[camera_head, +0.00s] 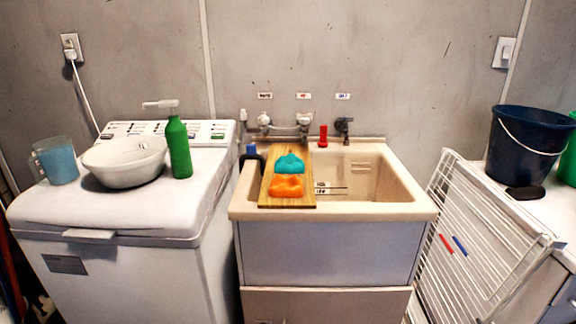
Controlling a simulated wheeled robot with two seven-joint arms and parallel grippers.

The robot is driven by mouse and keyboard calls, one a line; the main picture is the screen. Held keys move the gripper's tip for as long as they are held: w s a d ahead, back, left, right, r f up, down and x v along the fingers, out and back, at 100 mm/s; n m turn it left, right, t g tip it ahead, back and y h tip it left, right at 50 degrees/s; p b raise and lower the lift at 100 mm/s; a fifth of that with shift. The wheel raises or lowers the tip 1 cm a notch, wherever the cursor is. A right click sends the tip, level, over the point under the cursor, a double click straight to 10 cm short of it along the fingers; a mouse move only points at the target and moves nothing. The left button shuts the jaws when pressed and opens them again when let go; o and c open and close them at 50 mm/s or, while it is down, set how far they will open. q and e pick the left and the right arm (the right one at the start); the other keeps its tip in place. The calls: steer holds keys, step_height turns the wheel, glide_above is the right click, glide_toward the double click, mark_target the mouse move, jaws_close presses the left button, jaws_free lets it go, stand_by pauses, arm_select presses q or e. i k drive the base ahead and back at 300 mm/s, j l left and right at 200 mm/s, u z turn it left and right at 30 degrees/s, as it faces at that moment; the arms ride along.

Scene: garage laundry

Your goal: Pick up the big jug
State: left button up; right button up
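A jug (58,163) with blue contents or a blue body and a pale, clear-looking rim stands upright at the left of the white washing machine's top. Its handle is on its left side, toward the machine's left edge. A white bowl (125,165) sits close to its right. I cannot tell whether the two touch. Neither of my grippers is in view, and nothing holds the jug.
A green pump bottle (179,147) stands right of the bowl on the washing machine (120,213). A wooden board (266,190) with teal and orange cloths lies across the sink (395,207). A white rack (475,230) and dark blue bucket (520,150) are at right.

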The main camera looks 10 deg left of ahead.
mark_target(56, 157)
steer(key=u, duration=1.7)
